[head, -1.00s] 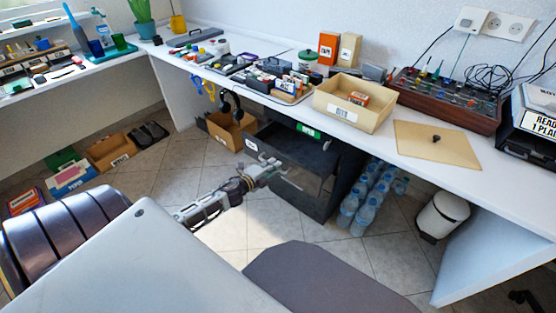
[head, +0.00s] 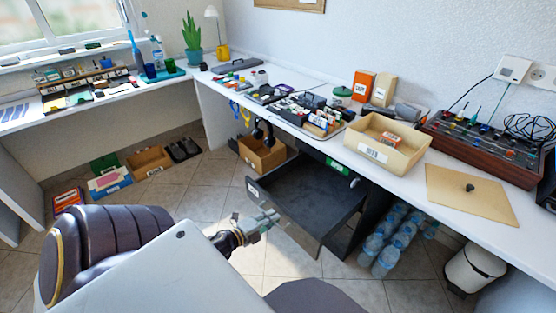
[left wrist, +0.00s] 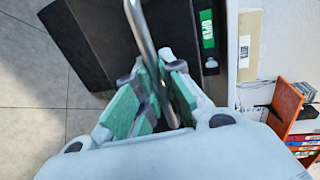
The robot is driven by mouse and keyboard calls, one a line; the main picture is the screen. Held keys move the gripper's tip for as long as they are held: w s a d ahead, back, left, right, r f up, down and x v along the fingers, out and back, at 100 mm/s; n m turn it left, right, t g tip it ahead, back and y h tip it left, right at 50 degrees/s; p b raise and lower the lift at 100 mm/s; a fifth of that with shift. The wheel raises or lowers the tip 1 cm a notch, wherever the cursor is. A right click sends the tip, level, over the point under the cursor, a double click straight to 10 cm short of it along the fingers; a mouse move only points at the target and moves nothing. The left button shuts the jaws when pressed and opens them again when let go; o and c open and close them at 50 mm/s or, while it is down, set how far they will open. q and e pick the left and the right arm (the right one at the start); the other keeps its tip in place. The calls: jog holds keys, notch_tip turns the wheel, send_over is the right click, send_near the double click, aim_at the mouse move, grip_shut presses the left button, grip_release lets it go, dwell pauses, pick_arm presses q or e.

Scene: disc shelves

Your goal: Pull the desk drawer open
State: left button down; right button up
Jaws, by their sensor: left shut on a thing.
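The dark desk drawer (head: 312,190) is pulled well out from under the white desktop, and its empty-looking inside shows. My left gripper (head: 268,219) is at the drawer's front. In the left wrist view, the green-padded fingers of my left gripper (left wrist: 158,88) are shut around the metal bar handle (left wrist: 142,32). The dark drawer (left wrist: 88,35) shows just beyond the handle there. Part of the drawer front is hidden by my arm in the head view. My right gripper is not in view.
Water bottles (head: 388,240) stand on the floor right of the drawer cabinet, with a white bin (head: 474,270) further right. A cardboard box (head: 262,155) stands left of the drawer. Tiled floor is clear around the handle. The desktop (head: 400,173) overhangs the cabinet.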

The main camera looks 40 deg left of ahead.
pick_arm(q)
jog(key=shift+s, duration=0.7)
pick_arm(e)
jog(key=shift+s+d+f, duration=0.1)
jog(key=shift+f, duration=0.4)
pick_arm(q)
jog(key=c, duration=1.5)
grip_release()
jog(key=shift+c, duration=0.2)
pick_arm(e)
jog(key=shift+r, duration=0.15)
pick_arm(q)
jog(key=v, duration=1.1)
jog(key=shift+s, duration=0.45)
jog(key=shift+a, duration=0.1)
